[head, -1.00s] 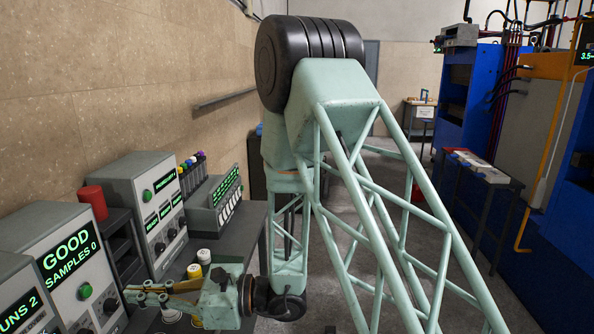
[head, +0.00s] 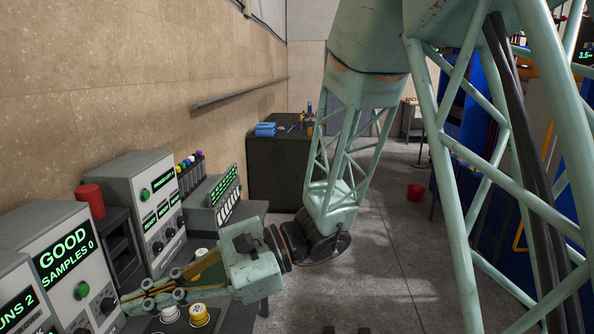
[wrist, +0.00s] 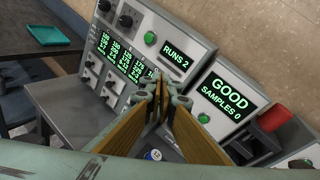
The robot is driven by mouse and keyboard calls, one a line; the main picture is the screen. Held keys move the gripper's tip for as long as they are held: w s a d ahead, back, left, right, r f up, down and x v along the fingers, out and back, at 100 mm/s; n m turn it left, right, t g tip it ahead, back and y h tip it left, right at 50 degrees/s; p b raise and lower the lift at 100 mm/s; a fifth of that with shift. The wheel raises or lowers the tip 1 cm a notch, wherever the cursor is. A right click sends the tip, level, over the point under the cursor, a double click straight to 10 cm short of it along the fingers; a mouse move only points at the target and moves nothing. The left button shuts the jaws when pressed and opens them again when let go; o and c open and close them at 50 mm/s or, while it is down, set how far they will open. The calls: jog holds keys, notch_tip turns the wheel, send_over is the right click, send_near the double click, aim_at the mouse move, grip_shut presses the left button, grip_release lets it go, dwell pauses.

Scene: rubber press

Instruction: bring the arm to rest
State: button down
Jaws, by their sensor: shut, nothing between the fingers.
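My gripper (head: 136,301) is at the lower left in the head view, in front of the instrument boxes and over the bench. Its wrist is to the right and its fingers point left. In the wrist view my gripper (wrist: 160,90) shows two wood-coloured finger pads that meet at the tips, with nothing between them. My arm runs from the upper right down to the wrist. Beyond the fingertips in the wrist view are the GOOD SAMPLES 0 box (wrist: 228,102) and the RUNS 2 box (wrist: 165,45). I cannot tell the exact gap between them and the fingertips.
White-and-yellow capped pots (head: 199,314) stand on the bench close by my gripper. A red cylinder (head: 91,197) stands on a dark shelf unit. A dark cabinet (head: 275,170) is behind, with a red bucket (head: 416,192) on the floor. The middle floor is open.

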jog(key=s+d+r+n+t+h+b, duration=0.1)
jog(key=s+d+n+h, duration=0.3)
jog(key=d, duration=0.5)
jog(key=s+d+n+h, duration=0.2)
jog(key=s+d, duration=0.5)
jog(key=d, duration=0.2)
jog(key=s+d+n+t+h, duration=0.1)
jog(key=d+t+h, duration=0.1)
jog(key=d, duration=0.7)
jog(key=s+d+r+n+t+h+b, duration=0.1)
jog(key=d+t+h, duration=0.2)
jog(key=d, duration=0.7)
jog(key=s+d+r+n+t+h, duration=0.1)
jog(key=d+t+h, duration=0.2)
jog(key=d, duration=0.7)
jog(key=shift+r+n+h, duration=0.2)
jog(key=shift+n+h, duration=0.1)
jog(key=shift+n, duration=0.1)
dwell(1.2)
